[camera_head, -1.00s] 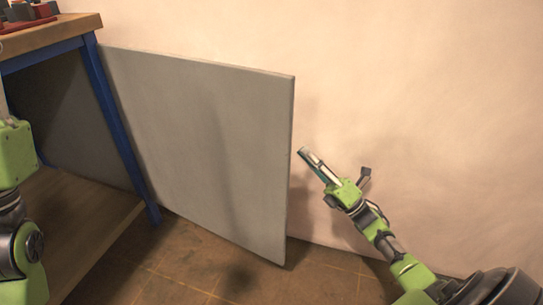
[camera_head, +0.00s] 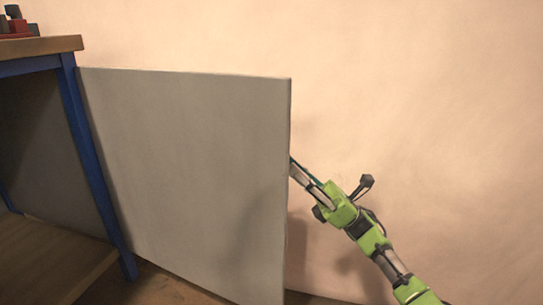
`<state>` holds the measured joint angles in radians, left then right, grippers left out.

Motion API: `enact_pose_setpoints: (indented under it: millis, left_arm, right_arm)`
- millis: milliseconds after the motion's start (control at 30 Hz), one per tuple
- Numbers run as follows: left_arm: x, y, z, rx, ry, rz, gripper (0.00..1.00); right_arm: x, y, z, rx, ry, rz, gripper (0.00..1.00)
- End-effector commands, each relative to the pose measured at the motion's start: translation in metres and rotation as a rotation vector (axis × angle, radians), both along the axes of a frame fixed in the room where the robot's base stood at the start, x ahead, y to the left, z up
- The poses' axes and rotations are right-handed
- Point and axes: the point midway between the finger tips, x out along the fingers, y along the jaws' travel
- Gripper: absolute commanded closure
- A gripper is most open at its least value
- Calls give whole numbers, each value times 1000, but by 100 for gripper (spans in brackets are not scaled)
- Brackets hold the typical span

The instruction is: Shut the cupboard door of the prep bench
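The cupboard door (camera_head: 190,170) is a flat grey panel. It stands wide open, reaching right from the blue front leg of the prep bench (camera_head: 88,160). The bench has a wooden top and its lower space at the left is exposed. My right gripper (camera_head: 292,168) is at the door's free right edge, its tip partly hidden behind that edge. I cannot tell whether it touches the door or how its fingers are set. My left gripper is out of view.
Small red and dark items (camera_head: 17,25) sit on the bench top at the upper left. A bare pale wall (camera_head: 420,110) runs behind the door. A strip of brown floor (camera_head: 155,288) shows below the door.

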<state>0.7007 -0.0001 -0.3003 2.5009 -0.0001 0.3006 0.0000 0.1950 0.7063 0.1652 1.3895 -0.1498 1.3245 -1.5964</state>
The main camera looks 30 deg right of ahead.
Motion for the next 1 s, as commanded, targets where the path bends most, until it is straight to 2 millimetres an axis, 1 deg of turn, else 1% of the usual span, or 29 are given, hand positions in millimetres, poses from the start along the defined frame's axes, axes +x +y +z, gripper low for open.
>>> enact_pose_setpoints:
  millis: [33, 200, 400, 533, 767, 800, 833, 867, 1000]
  left_arm:
    - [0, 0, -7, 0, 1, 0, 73]
    - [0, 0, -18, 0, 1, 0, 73]
    - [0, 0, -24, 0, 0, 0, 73]
    - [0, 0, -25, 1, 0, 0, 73]
    - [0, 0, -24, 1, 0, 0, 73]
    - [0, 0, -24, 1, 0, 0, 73]
    - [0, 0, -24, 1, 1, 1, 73]
    - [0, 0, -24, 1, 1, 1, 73]
    - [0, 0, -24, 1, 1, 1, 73]
  right_arm:
    - [2, 8, 6, -2, -5, 3, 85]
    - [12, 29, 29, -2, -4, 1, 85]
    - [20, 42, 46, -1, -1, 0, 85]
    - [22, 46, 50, 0, 1, -1, 85]
    - [22, 46, 51, 1, 2, -1, 85]
    - [22, 46, 51, 1, 2, -1, 90]
    - [22, 46, 51, 1, 2, -1, 98]
    - [22, 46, 51, 1, 2, -1, 100]
    - [22, 46, 51, 1, 2, -1, 100]
